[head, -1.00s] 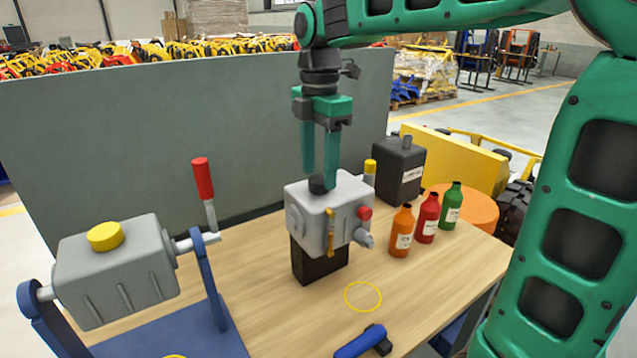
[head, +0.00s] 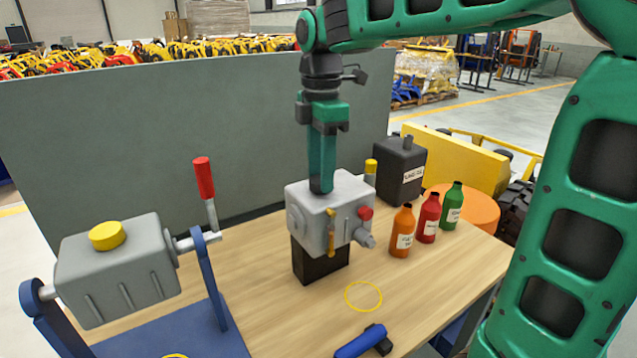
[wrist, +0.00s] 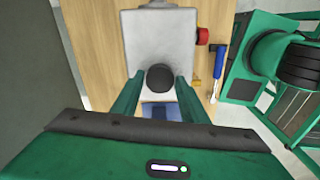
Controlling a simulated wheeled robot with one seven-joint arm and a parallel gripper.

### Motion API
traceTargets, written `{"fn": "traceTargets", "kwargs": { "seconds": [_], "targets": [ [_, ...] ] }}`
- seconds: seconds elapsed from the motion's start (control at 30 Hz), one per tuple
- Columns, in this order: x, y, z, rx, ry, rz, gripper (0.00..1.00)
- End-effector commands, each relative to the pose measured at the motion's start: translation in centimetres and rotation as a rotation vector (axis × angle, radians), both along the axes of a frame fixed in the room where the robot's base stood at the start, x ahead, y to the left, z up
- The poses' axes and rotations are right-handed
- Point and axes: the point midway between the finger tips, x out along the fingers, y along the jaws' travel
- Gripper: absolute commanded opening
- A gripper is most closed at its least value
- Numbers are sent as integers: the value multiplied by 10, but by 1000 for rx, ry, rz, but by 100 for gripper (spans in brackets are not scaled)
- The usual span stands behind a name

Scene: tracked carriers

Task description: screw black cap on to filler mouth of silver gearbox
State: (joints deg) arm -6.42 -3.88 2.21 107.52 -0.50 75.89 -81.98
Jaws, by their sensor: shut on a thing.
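The silver gearbox (head: 318,208) stands upright on a black block (head: 322,262) on the wooden table. My gripper (head: 321,188) points straight down onto the gearbox top, with its green fingers one behind the other in the head view. In the wrist view, the black cap (wrist: 160,77) sits between the two fingertips, and my gripper is shut on it. The cap is at the gearbox's top face. The fingers hide the cap in the head view. The filler mouth under it is hidden, so I cannot tell how far the cap is seated.
Orange (head: 402,232), red (head: 428,218) and green (head: 452,206) bottles stand right of the gearbox, with a dark canister (head: 400,172) behind. A blue-handled tool (head: 360,342) lies in front. A grey panel (head: 190,130) rises behind.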

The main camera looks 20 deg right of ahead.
Motion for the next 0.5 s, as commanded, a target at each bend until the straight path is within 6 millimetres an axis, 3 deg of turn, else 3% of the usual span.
{"fn": "traceTargets", "kwargs": {
  "seconds": [0.5],
  "targets": [
    [3,1,2,2,-10,-582,18]
  ]
}}
